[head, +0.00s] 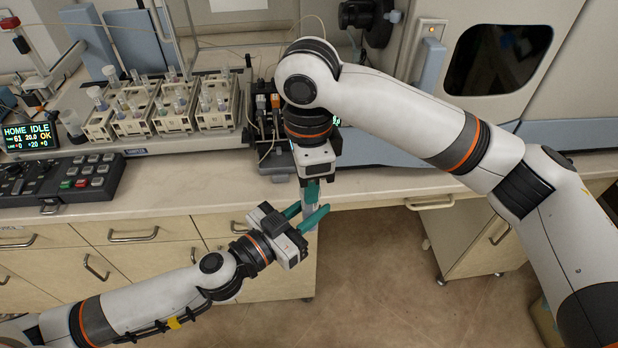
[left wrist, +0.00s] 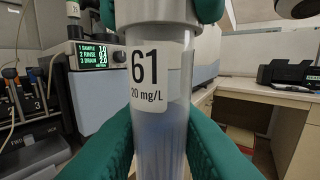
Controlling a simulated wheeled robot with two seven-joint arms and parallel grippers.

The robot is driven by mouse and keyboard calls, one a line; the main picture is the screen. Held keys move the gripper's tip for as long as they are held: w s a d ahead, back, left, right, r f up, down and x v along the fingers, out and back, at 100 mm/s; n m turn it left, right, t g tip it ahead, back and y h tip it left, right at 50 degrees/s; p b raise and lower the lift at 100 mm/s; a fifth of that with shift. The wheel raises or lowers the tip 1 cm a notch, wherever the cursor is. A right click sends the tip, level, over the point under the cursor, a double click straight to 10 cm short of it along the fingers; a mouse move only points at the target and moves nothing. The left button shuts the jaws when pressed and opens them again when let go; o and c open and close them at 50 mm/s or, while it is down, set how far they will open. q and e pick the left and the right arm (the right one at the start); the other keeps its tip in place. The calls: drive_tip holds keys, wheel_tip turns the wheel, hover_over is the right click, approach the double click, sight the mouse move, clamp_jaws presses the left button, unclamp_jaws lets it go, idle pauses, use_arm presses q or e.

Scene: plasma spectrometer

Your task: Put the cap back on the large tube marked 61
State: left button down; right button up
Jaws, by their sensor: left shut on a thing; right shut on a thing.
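The large tube marked 61 (left wrist: 158,120) fills the middle of the left wrist view, upright and clear, with a white "61, 20 mg/L" label and faintly blue contents. In the head view a small part of the tube (head: 311,212) shows between the grippers. My left gripper (head: 306,216) is shut around the tube. My right gripper (head: 312,192) comes from above, and its green fingers flank the tube's top in the left wrist view. A pale part, seemingly the cap (left wrist: 157,10), lies between those fingers. I cannot tell whether it is seated.
The grippers are in front of the counter edge (head: 180,202), over open floor (head: 375,270). Racks of small tubes (head: 160,105) stand at the back left. A display (head: 28,136) reads HOME IDLE, tube 61. A pump unit (left wrist: 92,70) stands behind the tube.

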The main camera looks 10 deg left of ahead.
drive_tip(key=shift+m, duration=0.5)
drive_tip(key=o, duration=0.9)
drive_tip(key=shift+o, duration=0.2)
drive_tip(key=shift+r, duration=2.3)
